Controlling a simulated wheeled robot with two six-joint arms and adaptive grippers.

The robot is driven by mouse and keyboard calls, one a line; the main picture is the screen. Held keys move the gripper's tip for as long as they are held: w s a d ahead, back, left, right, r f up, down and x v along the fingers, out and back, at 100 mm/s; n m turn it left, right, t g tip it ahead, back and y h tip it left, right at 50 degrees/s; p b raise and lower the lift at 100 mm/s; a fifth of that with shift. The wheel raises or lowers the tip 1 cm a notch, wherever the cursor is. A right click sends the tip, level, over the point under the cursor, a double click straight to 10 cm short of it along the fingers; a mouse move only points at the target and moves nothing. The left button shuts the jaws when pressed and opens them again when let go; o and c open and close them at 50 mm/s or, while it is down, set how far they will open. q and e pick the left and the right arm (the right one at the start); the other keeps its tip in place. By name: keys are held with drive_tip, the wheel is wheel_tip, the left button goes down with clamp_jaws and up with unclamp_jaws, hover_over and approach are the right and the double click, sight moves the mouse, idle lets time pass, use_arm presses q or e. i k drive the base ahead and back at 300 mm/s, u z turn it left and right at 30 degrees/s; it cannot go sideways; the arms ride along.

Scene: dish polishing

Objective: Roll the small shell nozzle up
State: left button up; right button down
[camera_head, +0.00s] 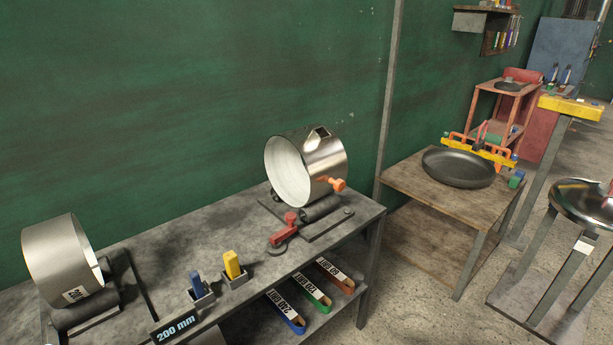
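Two metal shells lie on their sides on the grey workbench. The shiny shell (328,158) rests on dark rollers (321,208) at the right end of the bench, its pale open end facing left toward the camera. A small angular metal piece (318,134) shows at its top, and an orange fitting (333,183) shows low on its right side. I cannot tell which of these is the nozzle. The duller grey shell (58,255) rests on rollers (85,311) at the left end and bears a white label; no nozzle shows on it. Neither gripper is in view.
A red clamp-like part (288,229) sits before the right rollers. Blue (196,284) and yellow (232,264) blocks stand in holders beside a "200 mm" sign (174,328). Labelled grit belts (310,290) lie on the lower shelf. A dark dish (459,168) sits on a table at right.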

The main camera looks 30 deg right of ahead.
sight(324, 155)
drive_tip(key=u, duration=1.75)
drive_tip(key=k, duration=1)
drive_tip(key=z, duration=1.55)
drive_tip(key=i, duration=0.8)
drive_tip(key=u, duration=0.15)
